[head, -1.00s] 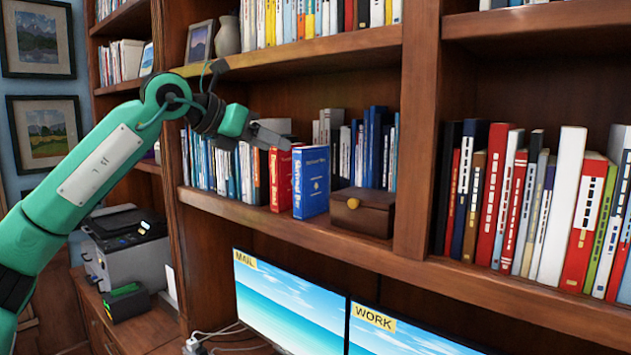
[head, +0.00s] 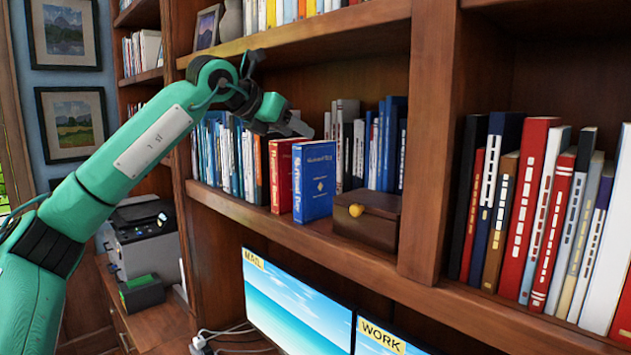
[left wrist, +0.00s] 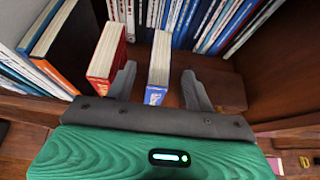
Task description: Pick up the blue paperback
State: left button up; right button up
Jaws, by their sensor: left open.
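The blue paperback (head: 315,182) stands upright on the middle shelf, its front cover facing out, right beside a red paperback (head: 281,175). In the left wrist view the blue paperback (left wrist: 160,62) shows from above, between the two open fingers. My left gripper (head: 297,127) is above the top edge of the books, close to the blue paperback. In the left wrist view the left gripper (left wrist: 160,88) is open; its left finger lies by the gap between the red paperback (left wrist: 107,52) and the blue one. The right gripper is not in view.
A brown box with a yellow clasp (head: 366,217) stands right of the blue paperback. Rows of books (head: 372,145) stand behind. A shelf board (head: 300,45) runs above my gripper. Two monitors (head: 290,300) stand below, and a printer (head: 140,245) at lower left.

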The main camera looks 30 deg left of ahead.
aim_at(315, 142)
pick_arm(q)
jog(key=x, duration=0.2)
jog(key=shift+w+d+f, duration=0.1)
jog(key=shift+w+f, duration=0.1)
jog(key=shift+w, duration=0.1)
jog(key=shift+w+d+f, duration=0.15)
jog(key=shift+w+f, duration=0.2)
jog(key=shift+w, duration=0.15)
jog(key=p+x, duration=0.1)
jog(key=x, duration=0.2)
jog(key=shift+d+f, duration=0.1)
jog(key=shift+f, duration=0.05)
jog(key=shift+w+d+f, duration=0.1)
jog(key=shift+w+f, duration=0.2)
jog(key=shift+w, duration=0.1)
jog(key=shift+s+r, duration=0.1)
jog(key=shift+s, duration=0.05)
jog(key=shift+c, duration=0.4)
grip_shut()
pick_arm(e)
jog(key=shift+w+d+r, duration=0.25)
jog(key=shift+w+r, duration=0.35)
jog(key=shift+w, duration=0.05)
